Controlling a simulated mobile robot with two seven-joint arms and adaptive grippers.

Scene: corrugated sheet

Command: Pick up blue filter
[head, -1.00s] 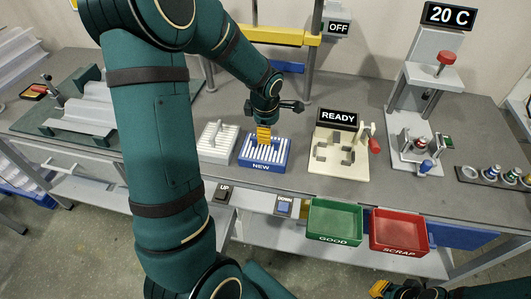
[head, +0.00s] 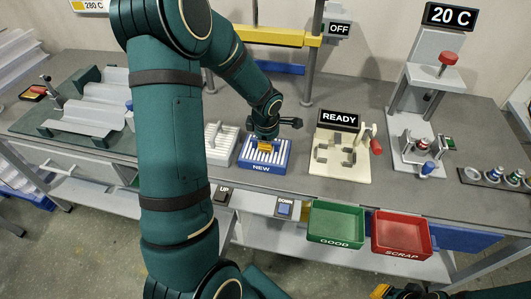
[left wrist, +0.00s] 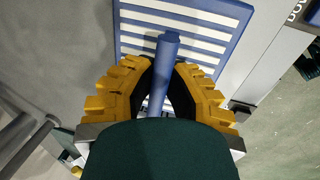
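The blue filter (left wrist: 167,52) is a slim blue cylinder in the left wrist view. It lies between the yellow fingers of my left gripper (left wrist: 165,68), whose tips close in against both its sides. Its near end is hidden by the hand. In the head view my left gripper (head: 265,149) is low over the blue NEW rack (head: 261,168), pointing down, and the filter cannot be made out there. The rack also shows behind the filter in the left wrist view (left wrist: 228,8). My right gripper (head: 381,291) only just shows at the bottom edge.
A pale slotted rack (head: 218,146) stands left of the NEW rack. The READY fixture (head: 342,170) stands to its right. Green GOOD (head: 335,222) and red SCRAP (head: 401,233) bins are at the front. A press (head: 428,95) under a 20 C display stands at the right.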

